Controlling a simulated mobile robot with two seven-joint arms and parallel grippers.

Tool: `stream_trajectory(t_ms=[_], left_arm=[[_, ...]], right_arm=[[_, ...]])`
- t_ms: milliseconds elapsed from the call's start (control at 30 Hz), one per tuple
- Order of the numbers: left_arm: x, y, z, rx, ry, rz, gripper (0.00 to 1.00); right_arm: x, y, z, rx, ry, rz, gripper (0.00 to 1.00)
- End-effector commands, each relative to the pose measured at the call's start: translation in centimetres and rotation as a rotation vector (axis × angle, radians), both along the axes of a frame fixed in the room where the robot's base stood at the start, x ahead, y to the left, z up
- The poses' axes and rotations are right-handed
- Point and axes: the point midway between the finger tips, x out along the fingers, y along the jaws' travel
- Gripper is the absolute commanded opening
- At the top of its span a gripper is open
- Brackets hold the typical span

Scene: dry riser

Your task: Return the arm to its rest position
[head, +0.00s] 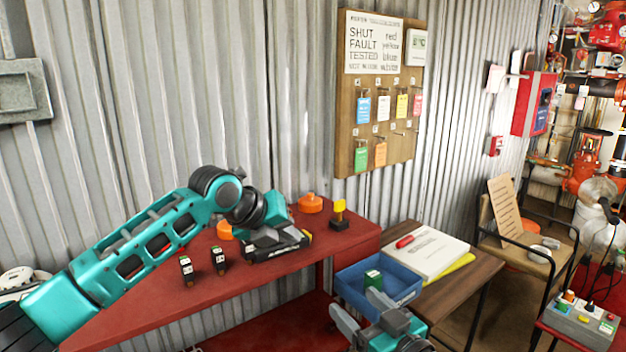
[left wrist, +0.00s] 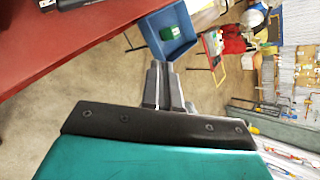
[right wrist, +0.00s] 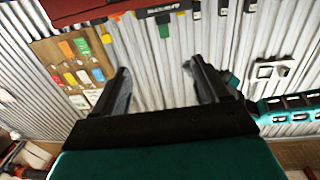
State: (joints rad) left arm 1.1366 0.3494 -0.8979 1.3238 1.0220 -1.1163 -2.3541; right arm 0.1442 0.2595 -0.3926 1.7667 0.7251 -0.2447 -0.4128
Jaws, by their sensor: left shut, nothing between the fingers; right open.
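My left arm comes in from the left over the red table (head: 150,315), its elbow bent up. In the left wrist view, my left gripper (left wrist: 162,75) is shut with empty fingers, pointing toward the blue bin (left wrist: 168,45) and the floor. In the head view its fingers are hard to tell from the dark items behind the wrist. My right gripper (head: 362,318) is at the bottom centre of the head view, in front of the blue bin (head: 350,280). In the right wrist view (right wrist: 160,90) its fingers are apart and empty, facing the wall.
On the red table stand two small dark blocks (head: 186,270) (head: 218,260), a black labelled case (head: 285,247), a yellow-topped block (head: 339,214) and an orange knob (head: 311,203). The bin holds a green block (head: 372,278). A tag board (head: 345,120) hangs on the corrugated wall.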

Motion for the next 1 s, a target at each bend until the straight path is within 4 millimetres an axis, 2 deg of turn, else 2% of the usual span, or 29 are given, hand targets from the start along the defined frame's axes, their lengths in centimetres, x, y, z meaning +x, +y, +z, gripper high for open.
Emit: stream_trajectory(t_ms=[33, 267, 400, 533, 767, 1000], left_arm=[[-0.7, -0.5, -2.2, -0.050, 0.042, 0.042, 0.00], [-3.0, -1.8, -8.1, -0.292, 0.185, 0.256, 0.00], [-5.3, -2.2, -12.4, -0.483, 0.304, 0.435, 0.00], [-8.1, -1.8, -16.4, -0.685, 0.428, 0.639, 0.00], [-13.8, 0.7, -22.5, -1.037, 0.625, 1.019, 0.00], [-21.4, 5.5, -27.7, -1.386, 0.763, 1.415, 0.00]], right_arm=[[-0.5, -0.2, -1.0, -0.001, 0.020, -0.008, 0.74], [-2.7, -1.1, -4.4, -0.021, 0.090, -0.045, 0.74], [-4.6, -1.9, -7.1, -0.036, 0.147, -0.075, 0.74], [-6.7, -2.8, -9.7, -0.059, 0.207, -0.110, 0.74], [-11.0, -4.6, -14.1, -0.101, 0.316, -0.171, 0.74], [-16.0, -6.7, -18.1, -0.158, 0.428, -0.238, 0.74]])
